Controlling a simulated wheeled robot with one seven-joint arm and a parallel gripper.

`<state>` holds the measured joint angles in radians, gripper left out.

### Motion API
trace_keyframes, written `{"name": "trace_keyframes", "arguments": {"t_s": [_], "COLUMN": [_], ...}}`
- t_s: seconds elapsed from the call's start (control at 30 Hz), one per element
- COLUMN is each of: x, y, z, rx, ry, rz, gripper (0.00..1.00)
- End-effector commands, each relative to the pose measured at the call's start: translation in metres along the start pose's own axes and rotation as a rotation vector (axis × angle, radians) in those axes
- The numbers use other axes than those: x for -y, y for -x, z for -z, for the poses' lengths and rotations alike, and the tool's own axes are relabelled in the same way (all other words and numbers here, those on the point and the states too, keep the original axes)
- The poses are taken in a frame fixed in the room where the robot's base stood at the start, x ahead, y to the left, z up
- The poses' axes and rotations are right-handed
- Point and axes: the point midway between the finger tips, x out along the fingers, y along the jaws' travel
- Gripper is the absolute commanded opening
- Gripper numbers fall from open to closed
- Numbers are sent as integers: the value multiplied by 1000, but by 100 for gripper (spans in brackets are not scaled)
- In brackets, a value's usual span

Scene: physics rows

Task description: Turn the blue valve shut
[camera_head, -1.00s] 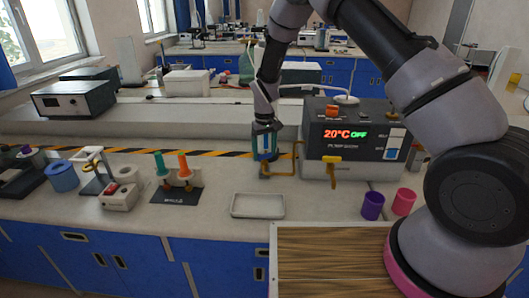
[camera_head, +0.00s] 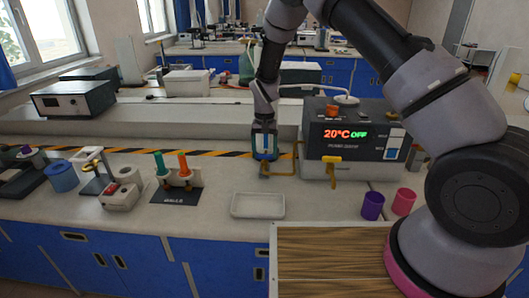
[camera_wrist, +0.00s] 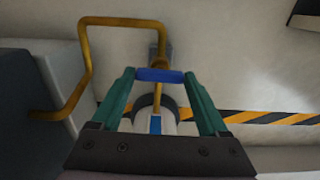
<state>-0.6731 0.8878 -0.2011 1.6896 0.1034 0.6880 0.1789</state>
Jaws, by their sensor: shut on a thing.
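The blue valve handle (camera_wrist: 159,75) is a short bar on a brass pipe (camera_wrist: 86,58) in the wrist view. My gripper (camera_wrist: 159,77) has a green finger at each end of the bar and is shut on it. In the head view my gripper (camera_head: 265,156) points down at the back of the bench, left of the pump box. There the fingers mostly hide the handle, and the brass pipe (camera_head: 282,175) shows beside and below them.
The pump box (camera_head: 350,140) with a lit "20°C OFF" display stands right of my gripper, with a yellow tap (camera_head: 332,160) in front. A white tray (camera_head: 258,212) lies nearer. Purple (camera_head: 372,206) and pink (camera_head: 404,201) cups stand at right. A striped tape (camera_head: 215,153) runs behind.

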Motion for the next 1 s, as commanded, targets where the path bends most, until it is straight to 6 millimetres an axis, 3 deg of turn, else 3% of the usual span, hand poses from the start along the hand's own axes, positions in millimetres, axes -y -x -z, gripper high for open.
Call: {"name": "trace_keyframes", "arguments": {"t_s": [0.33, 0.37, 0.4, 0.73, 1.0], "x": [0, 0, 0, 0, 1], "y": [1, 1, 1, 6, 55], "z": [1, 1, 1, 1, 1], "rx": [-2, -2, -2, -1, -4], "ry": [-6, -6, -5, -4, -5], "rz": [2, 2, 2, 1, 4], "gripper": [22, 85, 100, 100, 100]}}
